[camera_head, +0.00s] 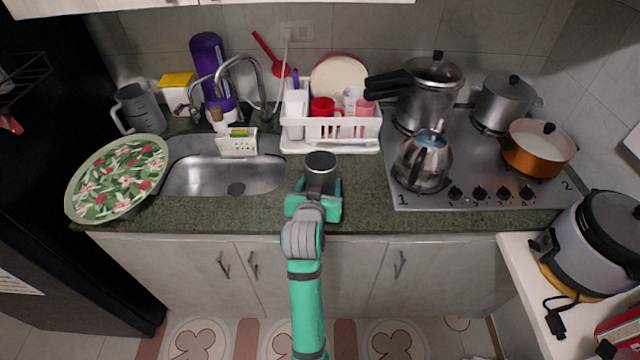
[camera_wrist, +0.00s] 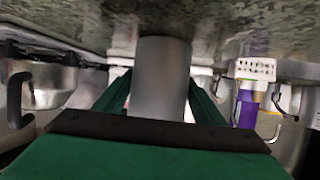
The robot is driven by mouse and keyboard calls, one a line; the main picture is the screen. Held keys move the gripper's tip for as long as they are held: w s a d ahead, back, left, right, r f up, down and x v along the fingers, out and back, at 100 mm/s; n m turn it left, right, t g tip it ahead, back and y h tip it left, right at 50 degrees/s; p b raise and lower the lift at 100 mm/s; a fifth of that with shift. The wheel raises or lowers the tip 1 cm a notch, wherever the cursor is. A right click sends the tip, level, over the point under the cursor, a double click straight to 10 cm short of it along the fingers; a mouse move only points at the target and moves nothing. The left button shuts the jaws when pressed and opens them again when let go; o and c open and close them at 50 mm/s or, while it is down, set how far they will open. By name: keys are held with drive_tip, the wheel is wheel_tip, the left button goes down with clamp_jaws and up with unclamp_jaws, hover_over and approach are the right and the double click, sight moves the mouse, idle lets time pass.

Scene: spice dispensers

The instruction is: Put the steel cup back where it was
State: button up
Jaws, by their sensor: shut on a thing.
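The steel cup (camera_head: 320,168) is a small dark grey metal cylinder, upright, near the front of the green stone counter between the sink and the stove. My gripper (camera_head: 317,190) is shut on it from the front side. In the wrist view the cup (camera_wrist: 160,78) stands between the two green fingers (camera_wrist: 158,100). In that upside-down view, its end meets or nearly meets the counter surface (camera_wrist: 90,22); I cannot tell whether it rests on it. The cup's lower part is hidden by my gripper in the head view.
A white dish rack (camera_head: 330,146) with cups and plates stands behind the cup. The sink (camera_head: 225,176) lies left, with a floral tray (camera_head: 118,178) beyond it. A kettle (camera_head: 422,162) stands on the stove (camera_head: 480,195) at right. Some bare counter (camera_head: 362,190) lies right of my gripper.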

drive_tip(key=shift+f, duration=0.1)
drive_tip(key=o, duration=1.3)
